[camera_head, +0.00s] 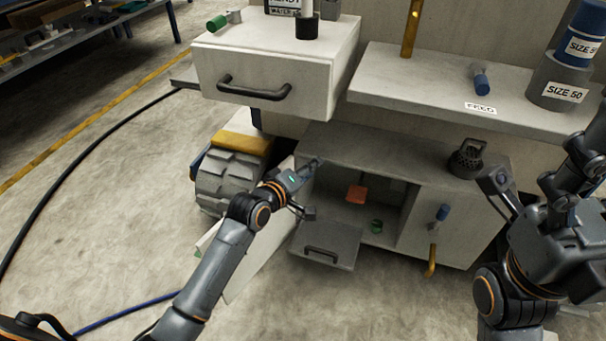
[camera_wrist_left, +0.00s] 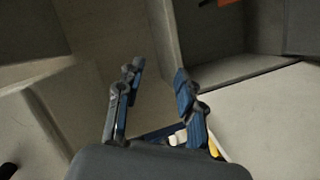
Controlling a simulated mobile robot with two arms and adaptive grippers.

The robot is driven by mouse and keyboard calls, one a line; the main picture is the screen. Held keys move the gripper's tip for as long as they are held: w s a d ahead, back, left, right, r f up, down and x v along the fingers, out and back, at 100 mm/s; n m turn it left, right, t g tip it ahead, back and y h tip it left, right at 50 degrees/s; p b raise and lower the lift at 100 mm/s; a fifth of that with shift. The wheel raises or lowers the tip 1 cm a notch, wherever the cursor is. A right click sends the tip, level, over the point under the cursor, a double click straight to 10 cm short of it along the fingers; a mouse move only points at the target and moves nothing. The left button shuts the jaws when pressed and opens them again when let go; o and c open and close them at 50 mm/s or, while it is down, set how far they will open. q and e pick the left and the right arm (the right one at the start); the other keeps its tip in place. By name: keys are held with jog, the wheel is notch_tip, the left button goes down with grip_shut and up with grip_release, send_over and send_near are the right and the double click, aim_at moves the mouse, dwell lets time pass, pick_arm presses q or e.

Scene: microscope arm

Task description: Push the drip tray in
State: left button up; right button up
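A grey panel with a dark bar handle, which looks like the drip tray (camera_head: 338,240), juts out at the low front of the open cabinet. How far it sits out is hard to tell. My left gripper (camera_head: 313,188) is at the cabinet's left front edge, above and slightly left of the panel. In the left wrist view, its two fingers (camera_wrist_left: 159,70) are apart with nothing between them. My right gripper (camera_head: 520,205) is at the right, in front of the cabinet's right side; its finger gap is not clear.
A white drawer (camera_head: 290,92) with a black handle juts out above. An orange block (camera_head: 356,194) and a green piece (camera_head: 376,227) are inside the cabinet. A blue-and-yellow lever (camera_head: 436,240) hangs on its front. A white panel (camera_head: 255,250) leans behind my left arm.

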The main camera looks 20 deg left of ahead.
pick_arm(q)
jog(key=shift+s+r+t, duration=0.25)
jog(key=shift+r+t, duration=0.15)
jog(key=shift+r, duration=0.5)
